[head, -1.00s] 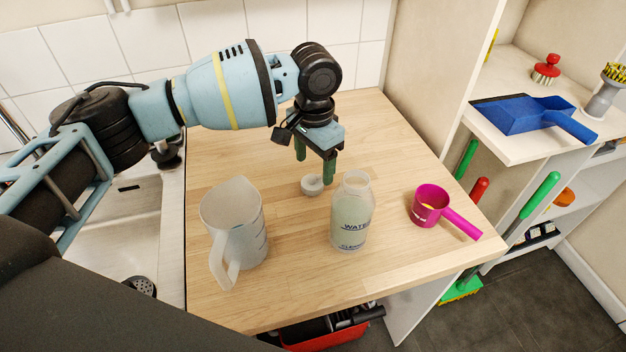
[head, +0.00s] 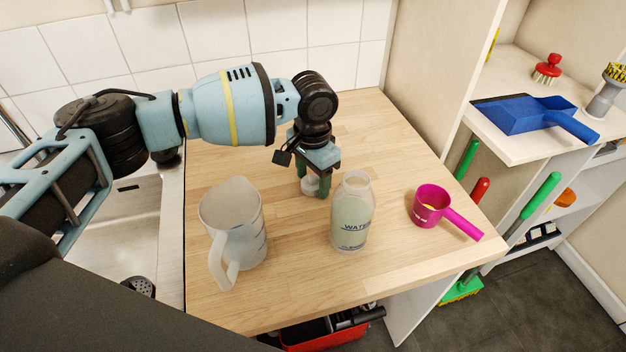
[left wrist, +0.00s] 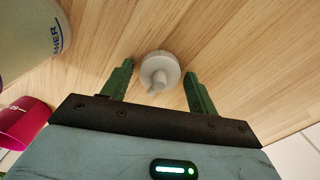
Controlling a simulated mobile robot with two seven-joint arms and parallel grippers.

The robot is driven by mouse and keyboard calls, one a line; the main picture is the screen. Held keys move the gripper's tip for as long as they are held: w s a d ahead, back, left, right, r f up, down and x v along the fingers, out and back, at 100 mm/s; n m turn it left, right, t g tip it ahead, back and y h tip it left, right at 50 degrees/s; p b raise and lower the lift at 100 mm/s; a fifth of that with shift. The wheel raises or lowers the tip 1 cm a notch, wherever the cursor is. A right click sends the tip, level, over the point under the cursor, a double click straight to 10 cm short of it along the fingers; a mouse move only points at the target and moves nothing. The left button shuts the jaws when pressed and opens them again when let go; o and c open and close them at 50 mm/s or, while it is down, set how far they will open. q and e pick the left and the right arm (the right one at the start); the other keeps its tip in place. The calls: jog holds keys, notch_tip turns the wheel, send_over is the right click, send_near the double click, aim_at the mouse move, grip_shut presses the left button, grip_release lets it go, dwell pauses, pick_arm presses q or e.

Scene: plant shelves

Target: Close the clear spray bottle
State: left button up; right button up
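The clear spray bottle (head: 352,215) stands upright and uncapped on the wooden worktop, its neck open. Its white cap (head: 311,184) sits on the worktop just behind and left of the bottle. My left gripper (head: 313,191) points down at the cap, with its green fingers on either side. In the left wrist view the cap (left wrist: 160,72) shows between the spread fingertips (left wrist: 158,70), with a gap on each side. The gripper is open and empty. Part of the bottle (left wrist: 25,40) shows at the upper left there. My right gripper is not in view.
A translucent measuring jug (head: 235,228) stands left of the bottle. A magenta scoop (head: 432,207) lies to the right. The wooden worktop (head: 290,285) is clear in front. Shelves with a blue dustpan (head: 522,114) stand at the right, and a sink (head: 155,225) at the left.

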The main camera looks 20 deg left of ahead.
aim_at(313, 175)
pick_arm(q)
jog(key=c, duration=0.8)
notch_tip(313, 175, up, 10)
jog(key=shift+r+p, duration=0.1)
jog(key=shift+p, duration=0.2)
